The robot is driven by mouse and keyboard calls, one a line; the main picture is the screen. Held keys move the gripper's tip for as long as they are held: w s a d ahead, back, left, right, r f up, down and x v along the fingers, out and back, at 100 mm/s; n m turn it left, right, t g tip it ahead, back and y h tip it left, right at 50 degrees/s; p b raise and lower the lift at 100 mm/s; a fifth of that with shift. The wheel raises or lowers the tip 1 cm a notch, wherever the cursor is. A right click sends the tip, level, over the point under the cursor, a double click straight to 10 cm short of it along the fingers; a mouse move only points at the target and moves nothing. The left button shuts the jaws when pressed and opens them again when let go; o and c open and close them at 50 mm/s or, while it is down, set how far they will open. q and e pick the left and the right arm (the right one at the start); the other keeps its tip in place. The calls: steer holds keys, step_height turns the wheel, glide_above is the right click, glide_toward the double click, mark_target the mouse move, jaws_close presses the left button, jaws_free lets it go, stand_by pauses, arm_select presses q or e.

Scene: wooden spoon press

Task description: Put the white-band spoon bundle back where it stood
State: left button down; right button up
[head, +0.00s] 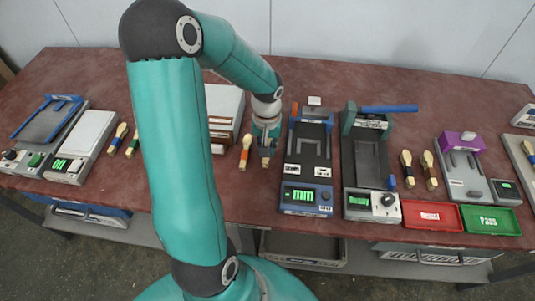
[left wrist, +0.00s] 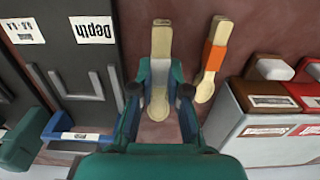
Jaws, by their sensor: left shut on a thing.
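The white-band spoon bundle (left wrist: 161,42) is pale wood with a white band. It sits between the fingers of my left gripper (left wrist: 160,95), which is shut on it, with its spoon bowl toward the wrist. In the head view my left gripper (head: 266,150) points down over the red-brown table, and the end of the bundle (head: 266,162) shows below the fingers. I cannot tell whether the bundle touches the table. An orange-band spoon bundle (head: 245,153) is close to its left, apart from it; it also shows in the left wrist view (left wrist: 211,62). My right gripper is not in view.
The blue depth gauge (head: 305,196) stands just right of the gripper, with the "Ready" press (head: 372,206) beyond it. A white box with brown labels (head: 222,103) stands behind left. Red (head: 432,216) and green (head: 491,220) trays lie right. Bare table lies in front of the gripper.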

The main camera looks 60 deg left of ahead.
arm_select(q)
step_height(320, 180, down, 4)
steer(key=shift+r, duration=0.2)
steer(key=c, duration=1.2)
jaws_free()
steer(key=shift+o, duration=0.2)
steer(key=shift+r, duration=0.1)
step_height(320, 180, up, 12)
